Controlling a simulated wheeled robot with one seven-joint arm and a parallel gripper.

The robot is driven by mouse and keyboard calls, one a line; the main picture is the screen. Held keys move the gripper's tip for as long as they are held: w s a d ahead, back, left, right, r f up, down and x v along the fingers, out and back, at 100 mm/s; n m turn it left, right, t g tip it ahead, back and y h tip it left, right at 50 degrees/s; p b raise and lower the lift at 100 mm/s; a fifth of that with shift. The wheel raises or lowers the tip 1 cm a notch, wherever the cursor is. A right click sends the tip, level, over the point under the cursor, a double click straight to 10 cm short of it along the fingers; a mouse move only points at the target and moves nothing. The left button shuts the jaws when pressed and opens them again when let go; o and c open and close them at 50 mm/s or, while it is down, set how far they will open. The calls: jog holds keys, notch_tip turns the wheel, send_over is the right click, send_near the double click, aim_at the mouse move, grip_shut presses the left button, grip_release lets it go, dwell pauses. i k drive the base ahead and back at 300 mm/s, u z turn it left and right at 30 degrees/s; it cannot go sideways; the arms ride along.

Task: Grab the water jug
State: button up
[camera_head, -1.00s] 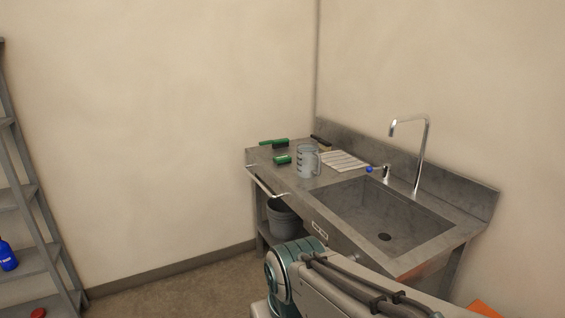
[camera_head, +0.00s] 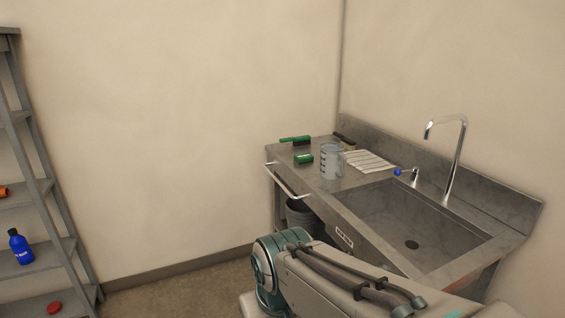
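The water jug (camera_head: 331,162) is a clear, bluish-grey measuring jug with dark marks and a handle on its right side. It stands upright on the left part of the metal sink counter (camera_head: 362,179), left of the basin. My arm shows at the bottom of the view, below and in front of the counter, well apart from the jug. My gripper is outside the view.
Green-backed brushes (camera_head: 303,159) lie left of the jug, and a white ribbed mat (camera_head: 369,161) lies to its right. A tall faucet (camera_head: 455,160) rises behind the basin. A rail (camera_head: 287,182) runs along the counter's left edge. A shelf (camera_head: 62,240) stands at left.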

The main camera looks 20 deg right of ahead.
aim_at(332, 155)
jog(key=u, duration=0.2)
jog(key=i, duration=1.55)
jog(key=z, duration=0.35)
jog(key=i, duration=1.2)
jog(key=z, duration=1.8)
jog(key=i, duration=0.65)
jog(key=z, duration=0.5)
